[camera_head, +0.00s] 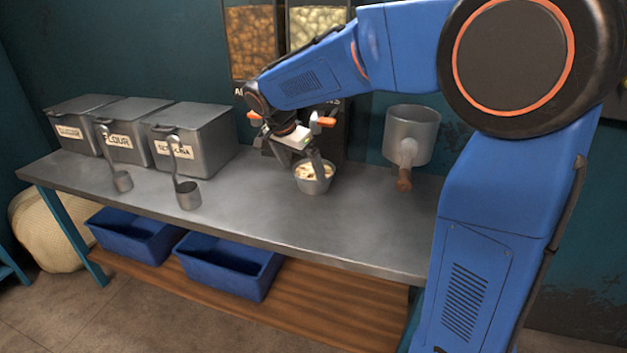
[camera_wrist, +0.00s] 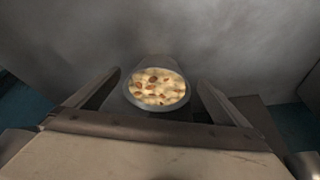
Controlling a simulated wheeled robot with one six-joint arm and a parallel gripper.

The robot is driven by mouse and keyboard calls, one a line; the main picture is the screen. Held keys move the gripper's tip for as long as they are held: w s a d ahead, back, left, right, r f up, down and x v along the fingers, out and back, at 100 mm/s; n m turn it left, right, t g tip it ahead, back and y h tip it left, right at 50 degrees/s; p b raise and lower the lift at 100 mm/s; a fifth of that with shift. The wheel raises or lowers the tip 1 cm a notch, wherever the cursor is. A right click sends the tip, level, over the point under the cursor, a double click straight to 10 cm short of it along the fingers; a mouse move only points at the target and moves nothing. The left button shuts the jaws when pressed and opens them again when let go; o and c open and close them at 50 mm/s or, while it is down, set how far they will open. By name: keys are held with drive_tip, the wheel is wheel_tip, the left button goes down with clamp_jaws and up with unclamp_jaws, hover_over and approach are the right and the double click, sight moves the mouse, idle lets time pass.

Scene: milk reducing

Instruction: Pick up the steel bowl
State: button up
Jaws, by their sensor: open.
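The steel bowl (camera_head: 314,183) stands upright on the metal table, filled with pale food dotted with brown pieces. In the wrist view the bowl (camera_wrist: 157,88) sits between the two fingers of my gripper (camera_wrist: 157,95), with a gap visible on each side. My gripper (camera_head: 308,163) is open and points down at the bowl from above and behind in the head view. Part of the bowl's rim is covered by a finger in the head view. I cannot tell how far the fingertips reach down beside the bowl.
A grey pot with a wooden handle (camera_head: 411,137) stands to the right. Labelled metal bins (camera_head: 190,140) line the left back, with two ladles (camera_head: 188,195) in front. The table (camera_head: 270,225) is clear in front of the bowl. Blue tubs (camera_head: 228,264) sit on the shelf below.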

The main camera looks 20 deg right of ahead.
sight(312, 174)
drive_tip(key=shift+w+d, duration=0.3)
drive_tip(key=shift+d, duration=0.25)
drive_tip(key=shift+w+d, duration=0.3)
drive_tip(key=shift+d, duration=0.2)
drive_tip(key=shift+x, duration=2.55)
drive_tip(key=shift+w+d, duration=0.1)
drive_tip(key=shift+r, duration=0.1)
drive_tip(key=c, duration=1.1)
